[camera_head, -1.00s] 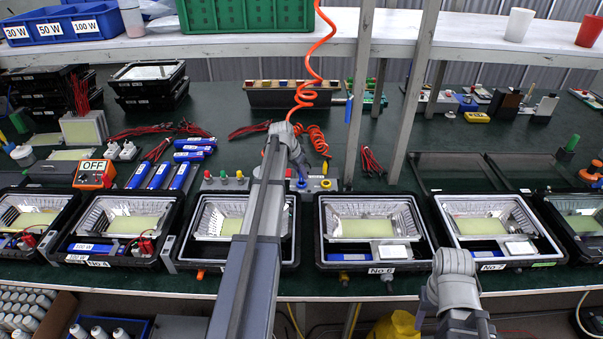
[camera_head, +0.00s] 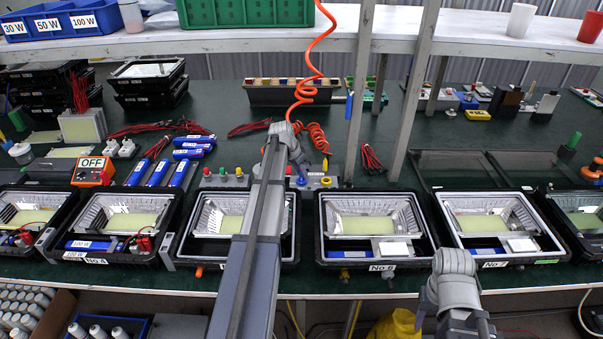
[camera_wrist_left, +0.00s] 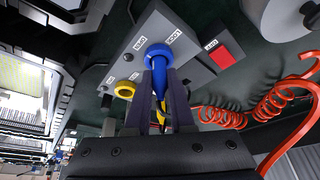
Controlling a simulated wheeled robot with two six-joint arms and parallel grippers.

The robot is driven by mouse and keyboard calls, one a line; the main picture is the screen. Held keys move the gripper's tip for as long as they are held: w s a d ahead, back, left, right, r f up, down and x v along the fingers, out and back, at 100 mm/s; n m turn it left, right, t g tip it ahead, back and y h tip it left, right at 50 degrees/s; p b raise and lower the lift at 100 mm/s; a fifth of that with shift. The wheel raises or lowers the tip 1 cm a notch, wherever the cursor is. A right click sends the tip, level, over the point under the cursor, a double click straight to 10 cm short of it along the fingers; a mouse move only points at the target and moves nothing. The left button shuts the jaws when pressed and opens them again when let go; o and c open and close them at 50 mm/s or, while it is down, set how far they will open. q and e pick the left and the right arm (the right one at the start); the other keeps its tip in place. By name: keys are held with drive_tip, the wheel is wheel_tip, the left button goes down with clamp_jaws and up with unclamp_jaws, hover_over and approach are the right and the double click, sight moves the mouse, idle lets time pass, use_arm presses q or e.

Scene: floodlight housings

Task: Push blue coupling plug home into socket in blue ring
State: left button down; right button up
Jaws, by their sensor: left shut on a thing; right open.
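The blue coupling plug (camera_wrist_left: 159,84) is held between the two dark fingers of my left gripper (camera_wrist_left: 161,88) in the left wrist view. Its front end is at the blue ring (camera_wrist_left: 158,54) on a grey connector panel (camera_wrist_left: 192,72), lined up with the socket there. How deep it sits cannot be told, as the socket mouth is hidden. In the head view my left gripper (camera_head: 301,178) is over this panel behind the row of housings, small and partly hidden. My right gripper (camera_head: 424,306) is low at the front, apart from the panel, its fingers hard to make out.
A yellow ring (camera_wrist_left: 125,90) and a red block (camera_wrist_left: 226,56) sit close beside the blue ring. A coiled red-orange hose (camera_wrist_left: 225,117) lies to the right of the fingers. Floodlight housings (camera_head: 374,264) line the table front. A shelf post (camera_head: 408,110) rises right of the panel.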

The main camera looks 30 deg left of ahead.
use_arm(q)
drive_tip(key=shift+f+b, duration=0.3)
drive_tip(key=shift+f, duration=0.1)
drive_tip(key=c, duration=0.8)
unclamp_jaws()
drive_tip(key=shift+r, duration=0.1)
drive_tip(key=shift+c, duration=0.2)
drive_tip(key=shift+o, duration=0.7)
drive_tip(key=shift+r, duration=0.1)
drive_tip(key=shift+a+r+p, duration=0.1)
drive_tip(key=shift+r+p, duration=0.05)
drive_tip(key=shift+p, duration=0.35)
drive_tip(key=p+v, duration=0.6)
drive_tip(key=v, duration=0.1)
drive_tip(key=shift+s, duration=0.2)
